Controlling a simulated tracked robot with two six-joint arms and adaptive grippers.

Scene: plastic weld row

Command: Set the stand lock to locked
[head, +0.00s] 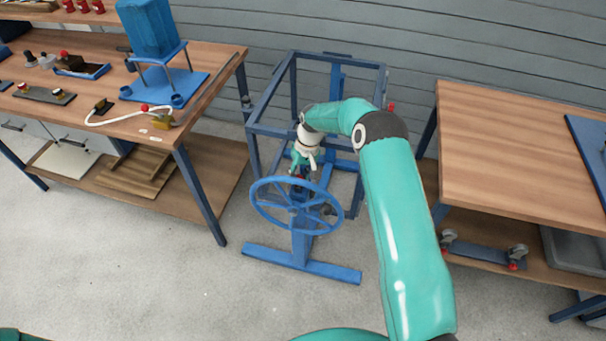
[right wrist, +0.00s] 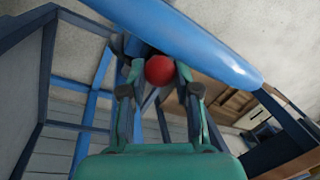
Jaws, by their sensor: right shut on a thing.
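The stand is a blue frame (head: 318,56) on the floor between two benches, with a blue spoked handwheel (head: 262,205) at its front. My right gripper (head: 299,170) reaches down into the stand just behind the wheel. In the right wrist view a red ball knob (right wrist: 159,70), which looks like the stand lock's handle, sits between the fingertips of my right gripper (right wrist: 160,74). The gripper is shut on it. The wheel's blue rim (right wrist: 205,42) crosses close beyond the fingers. The lock's setting cannot be read. My left gripper is not in view.
A left workbench (head: 205,75) carries a blue fixture (head: 150,35), a white cable (head: 110,118) and small parts. A right workbench (head: 500,130) has a mostly bare top, with a caster plate (head: 485,252) on its lower shelf. The floor in front of the stand is clear.

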